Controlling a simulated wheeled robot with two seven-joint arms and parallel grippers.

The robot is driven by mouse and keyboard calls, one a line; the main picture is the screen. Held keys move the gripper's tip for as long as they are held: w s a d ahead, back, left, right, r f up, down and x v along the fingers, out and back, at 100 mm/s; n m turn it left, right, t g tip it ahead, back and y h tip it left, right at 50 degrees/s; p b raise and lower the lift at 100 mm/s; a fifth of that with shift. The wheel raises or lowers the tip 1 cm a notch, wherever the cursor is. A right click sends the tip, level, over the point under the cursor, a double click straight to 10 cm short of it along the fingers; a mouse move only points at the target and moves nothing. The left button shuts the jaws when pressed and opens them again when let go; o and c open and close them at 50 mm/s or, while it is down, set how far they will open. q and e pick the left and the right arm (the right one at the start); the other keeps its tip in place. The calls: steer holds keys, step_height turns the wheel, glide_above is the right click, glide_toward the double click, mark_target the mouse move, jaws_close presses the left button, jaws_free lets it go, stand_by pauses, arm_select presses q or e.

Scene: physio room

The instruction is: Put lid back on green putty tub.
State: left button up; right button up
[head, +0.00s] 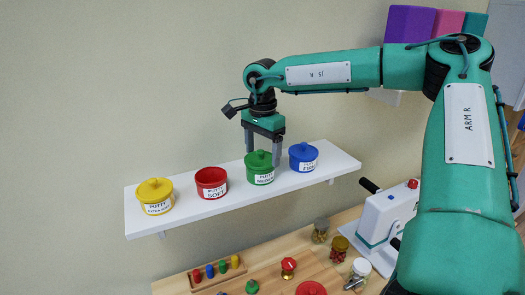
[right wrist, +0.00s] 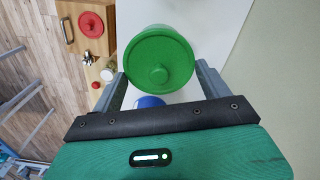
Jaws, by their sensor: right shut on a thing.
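The green putty tub (head: 261,177) stands upright on the white wall shelf, between the red and blue tubs. Its green lid (head: 258,158), with a round knob, is on top of the tub; I cannot tell if it is fully seated. In the right wrist view the lid (right wrist: 150,50) covers the tub, knob facing me. My right gripper (head: 264,153) points down over the tub, its fingers on either side of the lid, shut on it. My left gripper is not in view.
The shelf (head: 330,163) also holds a lidded yellow tub (head: 156,197), a red tub (head: 211,183) without a knobbed lid and a lidded blue tub (head: 303,158). Below, a wooden table carries a peg board (head: 217,272), a red lid (head: 311,288), jars (head: 338,249) and a white device (head: 388,218).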

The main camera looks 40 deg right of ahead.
stand_by(0.8)
stand_by(0.4)
steer(key=o, duration=0.9)
steer(key=shift+o, duration=0.2)
steer(key=shift+r+p, duration=1.65)
steer(key=shift+r, duration=1.85)
jaws_close()
